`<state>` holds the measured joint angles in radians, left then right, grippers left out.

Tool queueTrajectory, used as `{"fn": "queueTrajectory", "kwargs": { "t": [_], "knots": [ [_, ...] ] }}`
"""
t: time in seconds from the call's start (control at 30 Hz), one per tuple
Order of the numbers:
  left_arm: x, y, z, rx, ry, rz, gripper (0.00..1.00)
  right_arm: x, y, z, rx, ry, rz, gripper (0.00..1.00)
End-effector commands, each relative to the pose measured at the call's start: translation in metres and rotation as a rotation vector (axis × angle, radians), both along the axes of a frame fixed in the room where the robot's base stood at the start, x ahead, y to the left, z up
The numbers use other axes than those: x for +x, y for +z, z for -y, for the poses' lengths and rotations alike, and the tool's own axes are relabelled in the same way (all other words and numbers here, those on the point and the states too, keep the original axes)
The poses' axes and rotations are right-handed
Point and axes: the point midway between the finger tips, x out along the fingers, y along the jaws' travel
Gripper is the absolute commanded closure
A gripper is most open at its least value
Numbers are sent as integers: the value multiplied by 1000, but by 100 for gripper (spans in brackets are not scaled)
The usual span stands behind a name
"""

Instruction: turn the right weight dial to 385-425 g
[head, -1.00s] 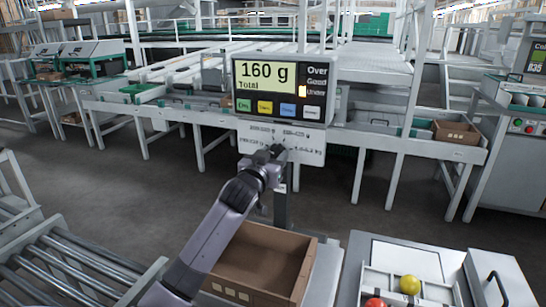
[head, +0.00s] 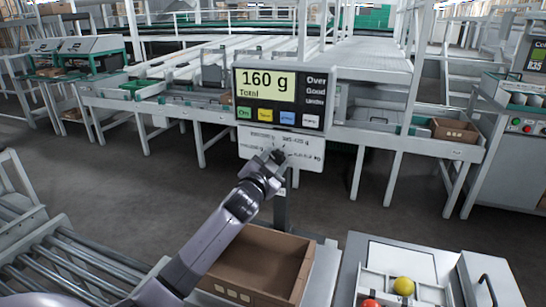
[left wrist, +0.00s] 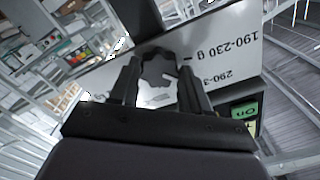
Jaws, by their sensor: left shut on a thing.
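The dial is a dark, lobed knob on a white label plate (head: 305,160) under the weight display. In the left wrist view the knob (left wrist: 158,68) sits between the two fingers of my left gripper (left wrist: 157,92), which is shut on it. In the head view my left gripper (head: 276,157) reaches the plate from below and covers most of the knob. The wrist view shows the label "190-230 g" to the right of the knob and a partly cut-off "290-3..." below it. I cannot tell which label the knob points at. My right gripper is not in view.
The display (head: 265,85) reads "160 g Total" above coloured buttons. An open, empty cardboard box (head: 262,262) stands below. At right, a grey tray (head: 375,283) holds a yellow tomato (head: 403,286) and a red one (head: 370,303). A roller conveyor (head: 65,265) is at left.

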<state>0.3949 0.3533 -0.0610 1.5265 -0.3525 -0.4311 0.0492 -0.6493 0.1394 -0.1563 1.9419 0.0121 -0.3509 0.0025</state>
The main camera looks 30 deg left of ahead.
Motion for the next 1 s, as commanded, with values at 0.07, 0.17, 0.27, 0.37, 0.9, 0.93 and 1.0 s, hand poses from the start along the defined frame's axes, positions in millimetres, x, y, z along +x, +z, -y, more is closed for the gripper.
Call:
{"fn": "queueTrajectory", "kwargs": {
  "t": [0.07, 0.17, 0.27, 0.37, 0.9, 0.93, 1.0],
  "knots": [
    [0, 2, 0, 72, 0, -19, 84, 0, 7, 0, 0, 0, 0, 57],
    [0, 2, 0, 164, -1, -40, 84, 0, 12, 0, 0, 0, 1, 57],
    [0, 2, 0, 257, -1, -62, 84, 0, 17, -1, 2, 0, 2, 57],
    [0, 2, 0, 350, -1, -85, 84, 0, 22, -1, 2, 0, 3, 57],
    [0, 1, 1, 834, -2, -200, 84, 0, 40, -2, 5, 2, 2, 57],
    [0, 1, 1, 858, -2, -206, 84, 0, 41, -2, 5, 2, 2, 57],
    [0, 1, 1, 909, -2, -218, 84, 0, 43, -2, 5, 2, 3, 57]
  ]
}}
